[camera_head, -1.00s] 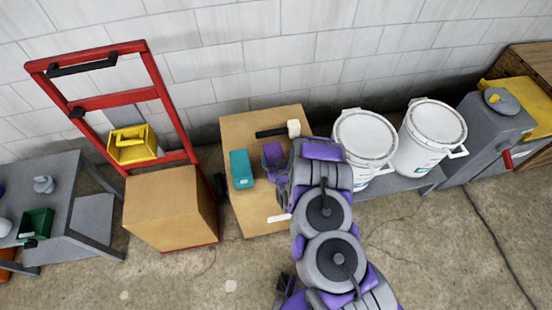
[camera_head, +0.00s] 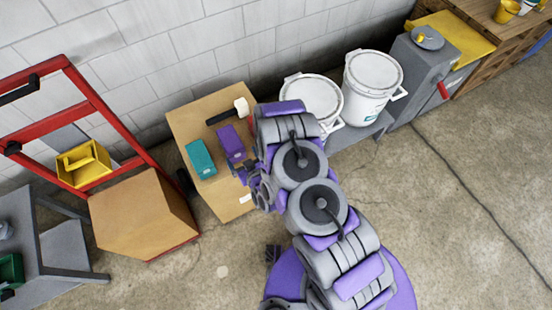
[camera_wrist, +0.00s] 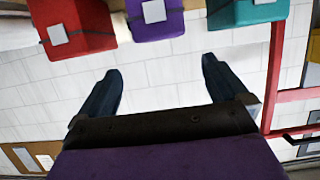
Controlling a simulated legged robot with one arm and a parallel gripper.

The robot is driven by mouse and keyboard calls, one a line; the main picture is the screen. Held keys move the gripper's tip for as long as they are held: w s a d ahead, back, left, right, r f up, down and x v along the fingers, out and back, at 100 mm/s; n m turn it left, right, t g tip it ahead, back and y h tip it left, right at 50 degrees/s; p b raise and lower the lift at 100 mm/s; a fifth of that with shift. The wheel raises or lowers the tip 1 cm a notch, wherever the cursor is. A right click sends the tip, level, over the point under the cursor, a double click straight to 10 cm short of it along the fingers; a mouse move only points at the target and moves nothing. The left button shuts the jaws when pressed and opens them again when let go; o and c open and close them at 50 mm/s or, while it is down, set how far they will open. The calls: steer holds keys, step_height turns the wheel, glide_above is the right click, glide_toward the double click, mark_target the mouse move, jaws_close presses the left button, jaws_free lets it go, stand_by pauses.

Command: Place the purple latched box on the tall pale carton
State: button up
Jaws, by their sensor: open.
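The purple latched box (camera_head: 231,144) sits on top of a tan carton (camera_head: 189,118) against the wall, between a teal box (camera_head: 201,158) and a partly hidden red box. In the wrist view the purple box (camera_wrist: 155,17) is at the top, cut off by the frame edge, with a pale latch plate. My gripper (camera_wrist: 160,68) is open and empty, its fingertips apart from the purple box. In the head view my gripper (camera_head: 243,174) is by the carton's near edge, partly hidden by my arm. Another tan carton (camera_head: 140,212) stands on a red hand truck; which one is the tall pale carton I cannot tell.
A black-handled mallet (camera_head: 222,117) lies behind the boxes. The red box (camera_wrist: 72,27) and teal box (camera_wrist: 246,12) flank the purple box closely. White buckets (camera_head: 373,78) stand on a grey bench to the right. Floor at right is clear.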

steer(key=w+r+g, duration=0.2)
steer(key=w+r, duration=0.2)
steer(key=r, duration=0.1)
steer(key=s+d+r+m+g+h, duration=0.1)
steer(key=s+d+r+g+h, duration=0.15)
steer(key=d+r, duration=0.55)
steer(key=s+d+r+m+g+h, duration=0.1)
steer(key=s+d+r+g+h, duration=0.15)
steer(key=d+r, duration=0.45)
steer(key=s+d+r+m+g, duration=0.1)
steer(key=s+d+r, duration=0.3)
steer(key=s, duration=0.5)
steer(key=s+d+r+m+g+h, duration=0.1)
steer(key=s+d+r+m+g, duration=0.1)
steer(key=s+r, duration=0.7)
steer(key=s+d+r+m+g+h, duration=0.1)
steer(key=s+d+r+g, duration=0.2)
steer(key=s+d+r, duration=0.3)
steer(key=s+d, duration=0.1)
steer(key=s, duration=0.3)
steer(key=shift+s+r+g, duration=0.2)
steer(key=shift+s+g, duration=0.05)
steer(key=shift+g, duration=0.05)
